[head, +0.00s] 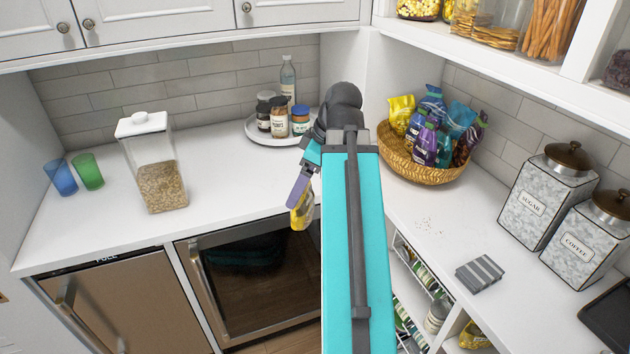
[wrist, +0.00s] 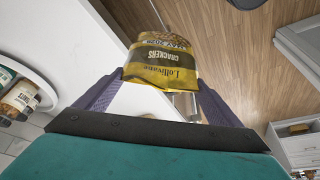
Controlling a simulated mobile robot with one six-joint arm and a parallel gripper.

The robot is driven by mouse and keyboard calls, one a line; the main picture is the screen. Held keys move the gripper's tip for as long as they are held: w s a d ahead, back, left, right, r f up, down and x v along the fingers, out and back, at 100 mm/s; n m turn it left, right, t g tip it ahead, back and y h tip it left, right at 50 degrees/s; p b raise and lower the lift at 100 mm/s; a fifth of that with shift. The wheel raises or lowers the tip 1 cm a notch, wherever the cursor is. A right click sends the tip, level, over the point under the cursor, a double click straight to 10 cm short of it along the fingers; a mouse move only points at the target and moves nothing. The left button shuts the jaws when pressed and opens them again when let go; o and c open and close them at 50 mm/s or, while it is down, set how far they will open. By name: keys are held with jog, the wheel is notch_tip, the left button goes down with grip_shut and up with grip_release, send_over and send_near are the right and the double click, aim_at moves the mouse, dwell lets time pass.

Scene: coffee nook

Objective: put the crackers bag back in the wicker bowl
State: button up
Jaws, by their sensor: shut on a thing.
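The yellow crackers bag (wrist: 160,68) is between the two fingers of my gripper (wrist: 160,88) in the wrist view, its label upside down. My gripper is shut on it. In the head view the gripper (head: 300,195) points down near the counter's front edge, with the yellow bag (head: 301,212) hanging below the fingers. My arm hides part of this area. The wicker bowl (head: 421,172) stands on the counter to the right, in the corner. It holds several snack bags, among them a yellow one (head: 401,112) and purple and blue ones. The gripper is apart from the bowl, to its left.
A round white tray (head: 253,131) with jars and a bottle stands behind the gripper. A cereal container (head: 153,170) and two glasses (head: 75,173) are at the left. Sugar (head: 545,195) and coffee (head: 588,245) canisters stand right of the bowl. Striped coasters (head: 480,273) and crumbs lie before it.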

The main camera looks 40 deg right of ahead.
jog(key=w+a+f+m+h, duration=0.1)
jog(key=w+a+m, duration=0.2)
jog(key=w+a, duration=0.7)
jog(key=w+a+f+m+h, duration=0.1)
jog(key=w+a+f+m, duration=0.1)
jog(key=w+a, duration=0.9)
jog(key=shift+a+f+m+t, duration=0.15)
jog(key=shift+a+m+t, duration=0.4)
jog(key=shift+a, duration=3.6)
jog(key=shift+d, duration=0.1)
